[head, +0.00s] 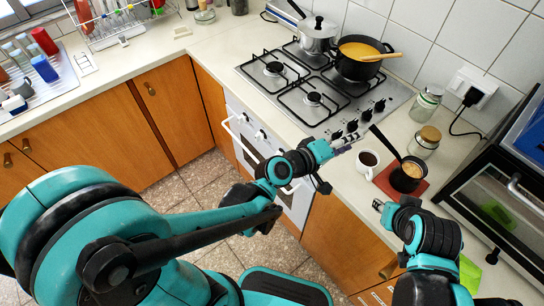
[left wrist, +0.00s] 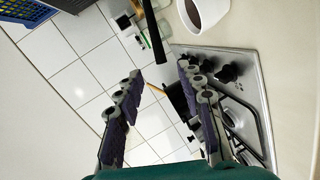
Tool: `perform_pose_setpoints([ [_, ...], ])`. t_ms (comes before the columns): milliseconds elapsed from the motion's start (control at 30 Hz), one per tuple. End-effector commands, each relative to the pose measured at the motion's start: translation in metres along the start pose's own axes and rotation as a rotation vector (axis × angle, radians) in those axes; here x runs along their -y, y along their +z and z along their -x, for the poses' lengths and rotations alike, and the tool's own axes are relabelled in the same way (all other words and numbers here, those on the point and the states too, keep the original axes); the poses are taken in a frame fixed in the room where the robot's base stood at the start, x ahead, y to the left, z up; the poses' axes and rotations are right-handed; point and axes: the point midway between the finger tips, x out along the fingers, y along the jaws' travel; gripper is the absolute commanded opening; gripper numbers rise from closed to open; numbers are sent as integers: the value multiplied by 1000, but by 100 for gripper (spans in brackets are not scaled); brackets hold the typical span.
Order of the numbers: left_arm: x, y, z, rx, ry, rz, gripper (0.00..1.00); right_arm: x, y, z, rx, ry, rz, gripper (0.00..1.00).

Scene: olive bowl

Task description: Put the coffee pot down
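The coffee pot (head: 405,182) is small and black with brown liquid in it. It stands upright on a reddish-brown mat (head: 424,187) on the counter at the right. Its long black handle slants up and left. My left gripper (head: 347,141) is just left of the handle's upper end. In the left wrist view the two fingers (left wrist: 160,72) are spread apart with nothing between them, and the dark handle (left wrist: 154,32) shows beyond the tips. My right gripper (head: 380,207) is low, in front of the counter edge, left of the pot; its fingers are too small to judge.
A white cup of coffee (head: 367,163) stands left of the pot. Glass jars (head: 425,142) stand behind it, and a dark oven (head: 505,190) is to its right.

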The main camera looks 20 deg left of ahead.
Motion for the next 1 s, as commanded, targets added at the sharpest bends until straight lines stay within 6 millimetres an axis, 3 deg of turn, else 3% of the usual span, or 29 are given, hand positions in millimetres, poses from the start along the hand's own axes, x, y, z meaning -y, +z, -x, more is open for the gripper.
perform_pose_setpoints([
  [167, 20, -15, 39, 14, -168, -237, 38, 0, 0, 0, 0, 0, 0, 33],
  [400, 80, -44, 145, 89, -576, -628, 38, 0, 0, 0, 0, 0, 0, 33],
  [600, 113, -57, 217, 152, -822, -785, 38, 0, 0, 0, 0, 0, 0, 33],
  [733, 119, -60, 235, 169, -880, -817, 38, 0, 0, 0, 0, 0, 0, 33],
  [1000, 120, -60, 236, 170, -884, -820, 38, 0, 0, 0, 0, 0, 0, 33],
])
